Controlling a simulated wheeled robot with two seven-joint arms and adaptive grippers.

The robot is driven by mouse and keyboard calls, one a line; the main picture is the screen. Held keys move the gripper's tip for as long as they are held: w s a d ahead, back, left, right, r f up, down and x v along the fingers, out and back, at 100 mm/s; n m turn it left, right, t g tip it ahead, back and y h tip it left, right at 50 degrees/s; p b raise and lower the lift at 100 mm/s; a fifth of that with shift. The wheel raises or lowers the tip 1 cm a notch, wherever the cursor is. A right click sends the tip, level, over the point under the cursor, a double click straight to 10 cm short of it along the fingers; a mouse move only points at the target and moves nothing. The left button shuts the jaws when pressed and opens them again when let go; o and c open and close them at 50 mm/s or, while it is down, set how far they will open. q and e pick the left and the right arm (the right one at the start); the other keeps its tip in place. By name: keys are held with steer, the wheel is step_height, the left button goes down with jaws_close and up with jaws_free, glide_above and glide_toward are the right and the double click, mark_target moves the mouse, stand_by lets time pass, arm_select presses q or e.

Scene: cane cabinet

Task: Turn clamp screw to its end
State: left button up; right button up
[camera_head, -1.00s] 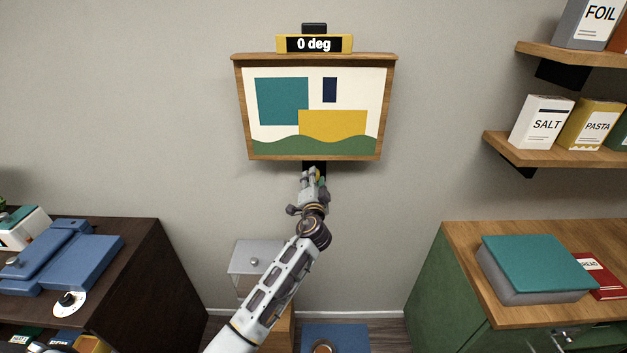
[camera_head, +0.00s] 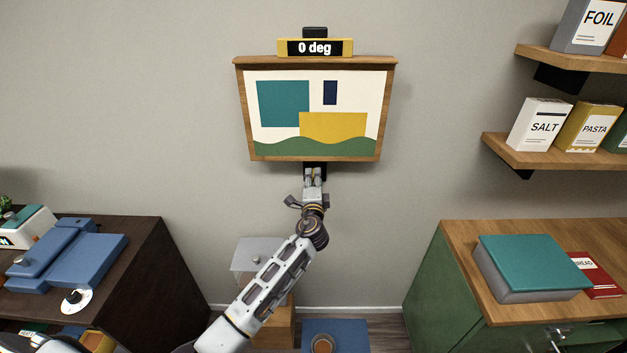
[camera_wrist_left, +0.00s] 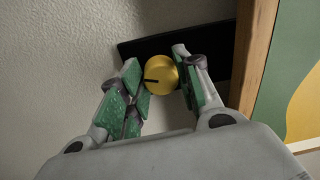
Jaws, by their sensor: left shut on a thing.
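The clamp screw (camera_wrist_left: 161,75) is a round yellow knob with a black mark, seen in the left wrist view on a black bracket (camera_wrist_left: 217,45) under the picture frame. My left gripper (camera_wrist_left: 158,84) is shut on the knob, its green-padded fingers on either side of it. In the head view the left gripper (camera_head: 314,176) reaches up to just below the framed picture (camera_head: 318,112), and the knob is hidden there. A yellow level display (camera_head: 315,48) on top of the frame reads 0 deg. My right gripper is not in view.
A dark cabinet (camera_head: 150,275) with blue items stands at left. A green cabinet (camera_head: 440,275) with a wooden top stands at right, below shelves (camera_head: 540,155) with boxes. A grey-topped stand (camera_head: 256,248) is below my arm. The wall around the frame is clear.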

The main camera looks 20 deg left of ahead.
arm_select(q)
steer(key=o, duration=1)
steer(key=shift+d, duration=0.1)
steer(key=v, duration=1.2)
steer(key=shift+f, duration=0.1)
stand_by(0.5)
